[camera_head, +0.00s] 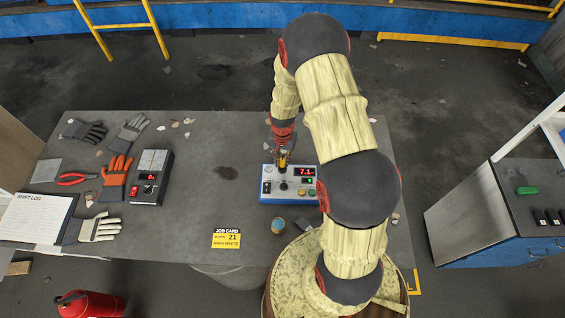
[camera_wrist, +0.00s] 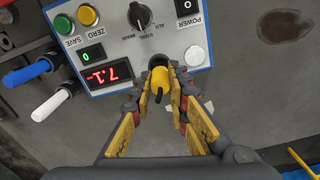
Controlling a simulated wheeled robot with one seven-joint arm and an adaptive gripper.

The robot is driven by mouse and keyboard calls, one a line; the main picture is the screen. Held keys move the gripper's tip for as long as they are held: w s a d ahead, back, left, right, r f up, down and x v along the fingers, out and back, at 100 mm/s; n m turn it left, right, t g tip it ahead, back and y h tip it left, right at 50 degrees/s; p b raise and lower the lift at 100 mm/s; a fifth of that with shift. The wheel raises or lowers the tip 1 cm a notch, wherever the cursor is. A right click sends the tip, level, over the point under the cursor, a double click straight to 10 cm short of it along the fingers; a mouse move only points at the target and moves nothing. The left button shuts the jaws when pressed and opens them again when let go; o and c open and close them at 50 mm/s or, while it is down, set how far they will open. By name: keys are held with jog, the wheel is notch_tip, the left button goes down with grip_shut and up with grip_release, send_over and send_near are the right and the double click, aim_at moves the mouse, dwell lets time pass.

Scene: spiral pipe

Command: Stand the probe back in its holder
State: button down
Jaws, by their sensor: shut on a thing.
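The blue and white gauge box (camera_head: 266,190) stands on the grey table, its red display reading 7.1; its panel with knobs and buttons also fills the upper part of the wrist view (camera_wrist: 115,45). My gripper (camera_head: 283,160) is at the box's back edge. In the wrist view my gripper (camera_wrist: 168,86) is shut on the yellow probe (camera_wrist: 160,79). A dark round opening, seemingly the holder (camera_wrist: 157,61), shows at the probe's end beside the panel edge. The fingers hide part of the probe, and I cannot tell how far it sits in the holder.
A black meter (camera_head: 150,180), gloves (camera_head: 115,170), red pliers (camera_head: 75,178) and a shift log (camera_head: 35,215) lie at left. A small cup (camera_head: 278,226) and yellow job card (camera_head: 227,238) lie in front. The table's middle is mostly clear.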

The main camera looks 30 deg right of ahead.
jog(key=shift+f, duration=1)
jog(key=shift+f, duration=0.2)
jog(key=c, duration=1.7)
grip_release()
jog(key=shift+r, duration=0.1)
